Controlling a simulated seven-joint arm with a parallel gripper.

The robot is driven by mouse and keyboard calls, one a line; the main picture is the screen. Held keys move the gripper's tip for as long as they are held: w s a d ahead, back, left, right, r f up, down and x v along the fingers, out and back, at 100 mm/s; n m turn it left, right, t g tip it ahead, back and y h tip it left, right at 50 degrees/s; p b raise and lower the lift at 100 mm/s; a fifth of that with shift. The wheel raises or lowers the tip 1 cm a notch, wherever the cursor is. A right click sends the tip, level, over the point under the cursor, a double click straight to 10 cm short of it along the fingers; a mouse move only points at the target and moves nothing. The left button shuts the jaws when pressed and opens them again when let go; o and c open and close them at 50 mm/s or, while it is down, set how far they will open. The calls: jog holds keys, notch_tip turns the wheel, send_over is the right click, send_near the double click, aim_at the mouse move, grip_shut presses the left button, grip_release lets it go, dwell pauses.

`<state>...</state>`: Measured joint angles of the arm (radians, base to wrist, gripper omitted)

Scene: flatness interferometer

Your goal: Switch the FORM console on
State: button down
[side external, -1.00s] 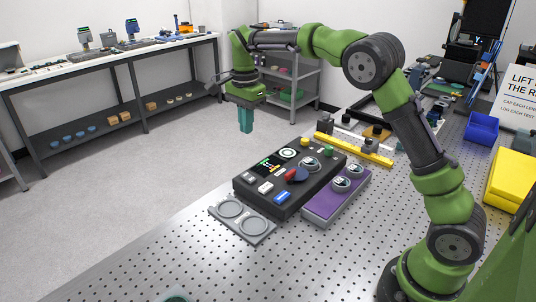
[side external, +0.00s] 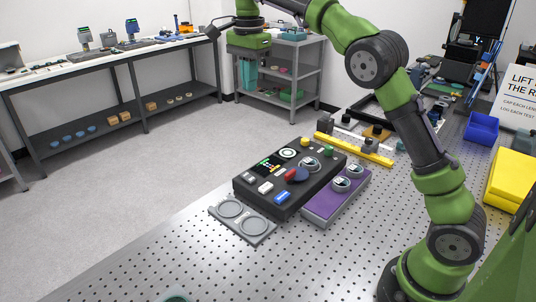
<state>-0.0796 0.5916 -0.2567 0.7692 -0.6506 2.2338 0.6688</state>
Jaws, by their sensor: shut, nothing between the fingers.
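A black console (side external: 254,201) sits on the perforated metal table. Its small screen (side external: 269,166) is lit with green and red marks. Its top carries a round white-ringed dial (side external: 288,153), a red and dark blue knob (side external: 296,174), a blue rocker (side external: 282,197), a white rocker (side external: 265,188), and yellow and green buttons. Its lettering is too small to read, so I cannot confirm the name FORM or any switch position. My gripper (side external: 248,88) points down with its teal fingers shut and empty, high above and behind the console, touching nothing.
A purple box (side external: 322,209) with round gauges adjoins the console's right side. A grey plate (side external: 256,231) with two round recesses lies at its front left. A yellow bar (side external: 355,150) lies behind. The table's front is mostly clear.

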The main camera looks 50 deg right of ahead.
jog(key=shift+s+r, duration=0.15)
jog(key=shift+r, duration=0.85)
notch_tip(320, 180, down, 4)
jog(key=s+d+n+t, duration=0.1)
jog(key=s+d+n, duration=0.1)
jog(key=n, duration=0.4)
jog(key=s+a+f+n+t, duration=0.2)
jog(key=s, duration=0.5)
jog(key=s+a+f+n+t+y, duration=0.1)
jog(key=s+a+f+n+t, duration=0.1)
jog(key=s, duration=0.6)
jog(key=s+a+f+n+t+y, duration=0.1)
jog(key=s+a+f+n+t, duration=0.1)
jog(key=s, duration=0.6)
jog(key=shift+s+a+n, duration=0.15)
jog(key=shift+a+n, duration=0.4)
jog(key=shift+n, duration=0.45)
